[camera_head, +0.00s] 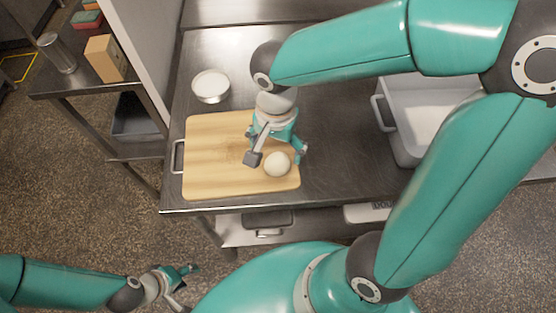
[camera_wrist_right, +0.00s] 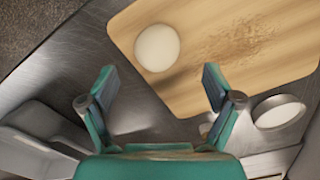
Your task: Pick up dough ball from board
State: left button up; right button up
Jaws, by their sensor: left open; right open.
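A round, pale dough ball (camera_head: 277,164) lies on the wooden board (camera_head: 212,160) near its front right corner. In the right wrist view the dough ball (camera_wrist_right: 157,47) is near the board's edge, ahead of the fingers. My right gripper (camera_head: 278,155) is open above the right part of the board, close to the dough ball, with its fingers apart. In the right wrist view the gripper (camera_wrist_right: 158,88) has nothing between its fingertips. My left gripper (camera_head: 188,287) is open and empty, low at the bottom left, away from the table.
A white bowl (camera_head: 211,86) of pale contents stands behind the board on the steel table (camera_head: 330,180). A white bin (camera_head: 398,137) stands at the right. A shelf at the left holds a metal cylinder (camera_head: 56,53) and a brown box (camera_head: 105,58). Flour marks the board.

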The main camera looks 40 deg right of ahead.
aim_at(277, 159)
notch_tip(277, 159, down, 5)
jog(key=shift+s+f, duration=0.1)
jog(key=shift+s, duration=0.05)
jog(key=c, duration=1.3)
jog(key=shift+o, duration=0.2)
